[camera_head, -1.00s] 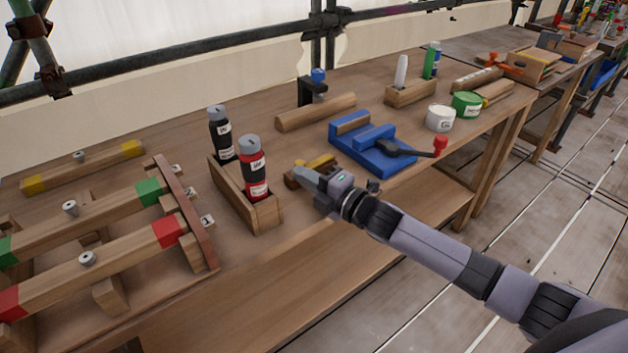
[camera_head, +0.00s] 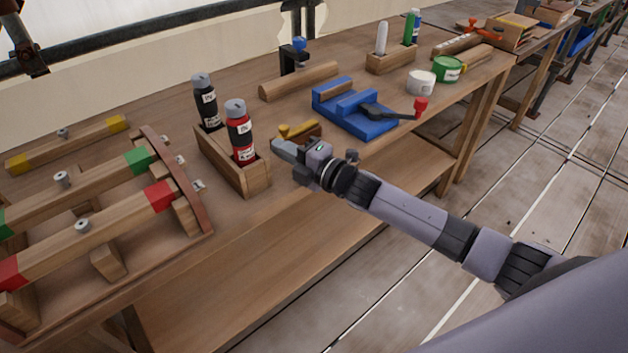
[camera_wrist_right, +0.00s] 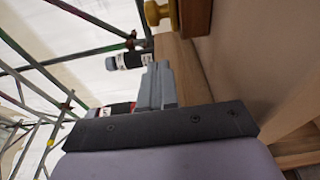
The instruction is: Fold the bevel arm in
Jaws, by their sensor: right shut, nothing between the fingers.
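The bevel (camera_head: 303,132) lies on the bench just right of the bottle box, a small wooden piece with a yellow brass-coloured part on it. In the head view my right gripper (camera_head: 280,147) is in front of the bevel and hides part of it. It is shut and empty. The wrist view shows the closed fingers (camera_wrist_right: 158,86), with a brass knob (camera_wrist_right: 158,12) and wood of the bevel (camera_wrist_right: 196,16) above and apart from them. How far the bevel arm is folded cannot be told. My left gripper is out of view.
A wooden box (camera_head: 222,166) with a black bottle (camera_head: 206,102) and a red bottle (camera_head: 239,130) stands left of the gripper. A blue vise (camera_head: 365,122) with a red-knobbed handle is to the right. A wooden frame with coloured bars (camera_head: 100,215) is at left.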

